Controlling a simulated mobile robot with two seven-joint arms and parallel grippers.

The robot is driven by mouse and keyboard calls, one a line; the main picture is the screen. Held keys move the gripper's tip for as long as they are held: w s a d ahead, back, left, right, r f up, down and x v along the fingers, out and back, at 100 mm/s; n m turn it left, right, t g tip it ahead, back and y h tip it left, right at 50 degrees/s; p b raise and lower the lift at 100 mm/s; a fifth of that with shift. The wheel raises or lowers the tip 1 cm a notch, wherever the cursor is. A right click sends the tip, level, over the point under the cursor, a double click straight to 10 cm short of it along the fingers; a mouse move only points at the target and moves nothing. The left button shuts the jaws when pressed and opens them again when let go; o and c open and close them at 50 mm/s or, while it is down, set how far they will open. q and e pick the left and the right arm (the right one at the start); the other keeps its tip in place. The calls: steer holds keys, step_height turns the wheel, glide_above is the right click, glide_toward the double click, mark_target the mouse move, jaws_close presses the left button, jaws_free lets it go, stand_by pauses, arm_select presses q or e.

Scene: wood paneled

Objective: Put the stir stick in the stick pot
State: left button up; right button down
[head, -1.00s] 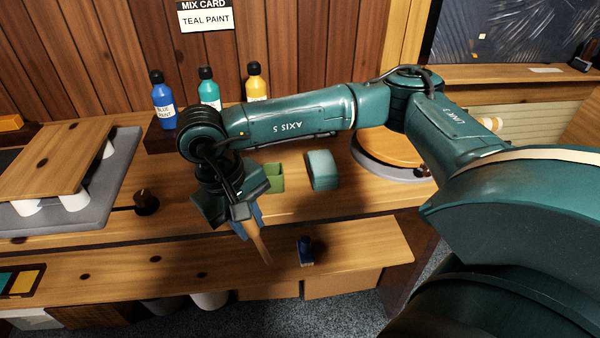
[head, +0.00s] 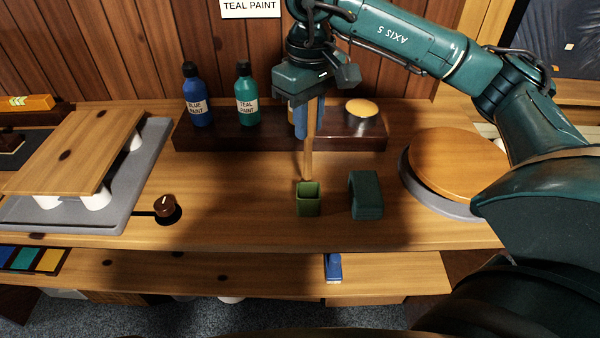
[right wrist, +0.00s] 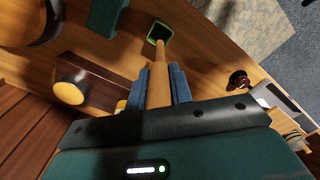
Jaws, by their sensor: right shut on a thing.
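My right gripper (head: 308,128) is shut on the wooden stir stick (head: 308,160), its blue fingers on either side of it. The stick hangs nearly upright, its lower end at the back rim of the small square green stick pot (head: 308,208). I cannot tell whether the tip is just above the pot or slightly inside it. In the right wrist view the stick (right wrist: 159,80) runs from the fingers (right wrist: 160,88) toward the pot's opening (right wrist: 159,33). My left gripper is not in view.
A dark green block (head: 366,195) stands just right of the pot, with a round wooden turntable (head: 458,160) beyond. Blue (head: 197,100) and teal (head: 246,95) paint bottles and a yellow-topped tin (head: 362,112) stand behind. A dark knob (head: 166,208) is left; bench between is clear.

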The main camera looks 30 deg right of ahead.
mark_target(309, 157)
steer(key=f, duration=0.4)
steer(key=shift+s+p, duration=0.3)
steer(key=shift+s, duration=0.05)
step_height(309, 157, down, 4)
steer(key=shift+r+p, duration=0.15)
steer(key=shift+p, duration=0.2)
steer(key=shift+f, duration=0.2)
steer(key=shift+w+f, duration=0.1)
steer(key=shift+f, duration=0.05)
steer(key=c, duration=1.7)
jaws_free()
steer(key=shift+b, duration=0.3)
steer(key=o, duration=0.5)
steer(key=shift+c, duration=0.2)
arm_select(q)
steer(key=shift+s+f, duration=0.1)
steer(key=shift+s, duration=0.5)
